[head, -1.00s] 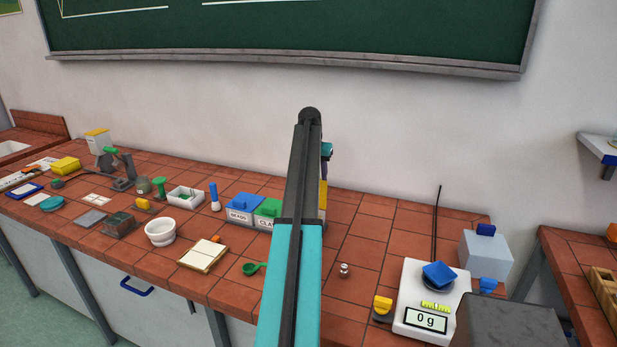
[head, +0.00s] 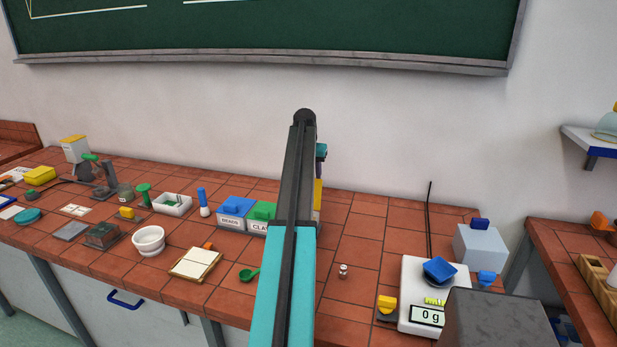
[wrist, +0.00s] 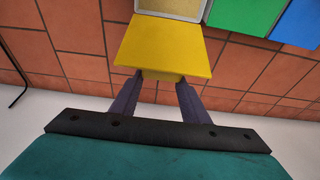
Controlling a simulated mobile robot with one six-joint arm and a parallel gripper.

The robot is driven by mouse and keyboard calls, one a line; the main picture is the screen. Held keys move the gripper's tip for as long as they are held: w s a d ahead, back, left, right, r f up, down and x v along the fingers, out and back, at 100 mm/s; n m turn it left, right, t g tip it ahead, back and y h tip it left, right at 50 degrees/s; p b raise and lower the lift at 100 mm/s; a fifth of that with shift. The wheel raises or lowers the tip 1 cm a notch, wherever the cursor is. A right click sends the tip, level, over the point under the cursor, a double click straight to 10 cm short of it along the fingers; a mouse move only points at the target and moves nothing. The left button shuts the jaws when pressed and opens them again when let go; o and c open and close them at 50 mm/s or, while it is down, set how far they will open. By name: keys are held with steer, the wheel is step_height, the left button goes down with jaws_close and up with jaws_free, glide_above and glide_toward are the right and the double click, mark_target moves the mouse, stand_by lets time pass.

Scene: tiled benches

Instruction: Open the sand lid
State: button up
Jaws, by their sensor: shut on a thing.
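The yellow lid (wrist: 165,47) fills the upper middle of the wrist view. My gripper (wrist: 161,80) is shut on its near part, with one dark finger on each side. Beyond the lid's far edge, a beige surface inside a pale rim (wrist: 172,8) shows, which looks like sand in an open bin. In the head view the yellow lid (head: 318,194) is a narrow upright strip at the right of my arm, so it seems raised. My arm hides most of the bin and the gripper there.
The blue-lidded beads bin (head: 235,208) and green-lidded clay bin (head: 262,212) stand in a row left of my arm. A scale (head: 420,310) reading 0 g, with a blue tray on it, stands right. A small weight (head: 343,270) lies between. Tiles right of my arm are mostly clear.

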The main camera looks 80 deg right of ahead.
steer(key=o, duration=1.5)
steer(key=shift+s+d+f, duration=0.1)
steer(key=shift+f, duration=0.15)
steer(key=shift+o, duration=0.2)
steer(key=shift+r, duration=0.1)
steer(key=shift+r, duration=0.15)
steer(key=b+v, duration=0.3)
steer(key=v, duration=1)
steer(key=shift+r, duration=0.25)
